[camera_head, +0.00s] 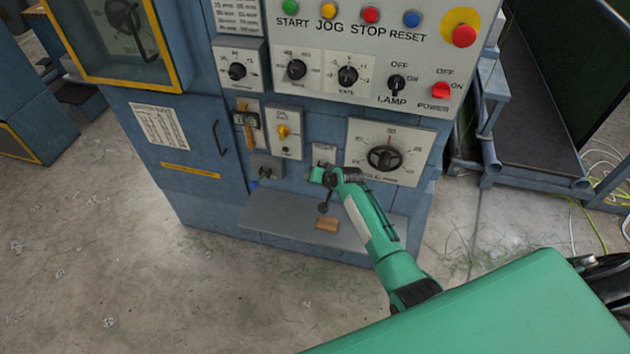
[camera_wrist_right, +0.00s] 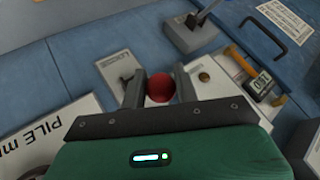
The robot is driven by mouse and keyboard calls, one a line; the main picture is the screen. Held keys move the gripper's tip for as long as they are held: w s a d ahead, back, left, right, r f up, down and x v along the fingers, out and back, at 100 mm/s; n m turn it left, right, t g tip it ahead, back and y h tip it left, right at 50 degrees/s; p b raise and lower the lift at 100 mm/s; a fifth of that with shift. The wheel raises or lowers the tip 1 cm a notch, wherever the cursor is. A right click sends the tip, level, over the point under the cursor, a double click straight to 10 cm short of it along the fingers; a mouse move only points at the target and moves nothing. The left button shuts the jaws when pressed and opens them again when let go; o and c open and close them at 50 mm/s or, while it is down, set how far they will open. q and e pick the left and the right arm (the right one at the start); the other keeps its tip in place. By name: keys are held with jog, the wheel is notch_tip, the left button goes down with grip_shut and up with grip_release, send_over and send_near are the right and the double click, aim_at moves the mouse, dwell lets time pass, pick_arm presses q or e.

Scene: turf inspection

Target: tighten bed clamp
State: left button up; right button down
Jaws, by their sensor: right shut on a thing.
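My right gripper (camera_head: 322,176) reaches in from the right to a small pale labelled plate (camera_head: 324,152) on the blue machine's front, above the grey shelf. In the right wrist view, my right gripper (camera_wrist_right: 160,90) is shut on a round red knob (camera_wrist_right: 160,86), with one finger on each side. The pale plate (camera_wrist_right: 116,70) lies behind it; its label is too small to read. I take the knob to be the bed clamp's handle; its shaft is hidden. A dark rod with a knob (camera_head: 323,208) shows just below the gripper in the head view. My left gripper is not in view.
Left of the gripper are a dark lever box (camera_head: 266,168), a yellow switch (camera_head: 283,131) and a yellow-handled gauge (camera_head: 247,120). The pile dial (camera_head: 385,158) is close on the right. The grey shelf (camera_head: 275,215) holds a small wooden block (camera_head: 327,224).

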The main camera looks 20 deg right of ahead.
jog(key=shift+w+d+r, duration=0.4)
jog(key=shift+w+r, duration=0.05)
jog(key=shift+r, duration=0.3)
jog(key=c, duration=1.1)
grip_release()
jog(key=shift+s+f, duration=0.1)
jog(key=shift+f, duration=0.2)
jog(key=shift+s, duration=0.1)
jog(key=shift+s+r, duration=0.15)
jog(key=shift+s, duration=0.05)
jog(key=b+v, duration=0.2)
jog(key=v, duration=1.1)
jog(key=shift+s+d+r, duration=0.1)
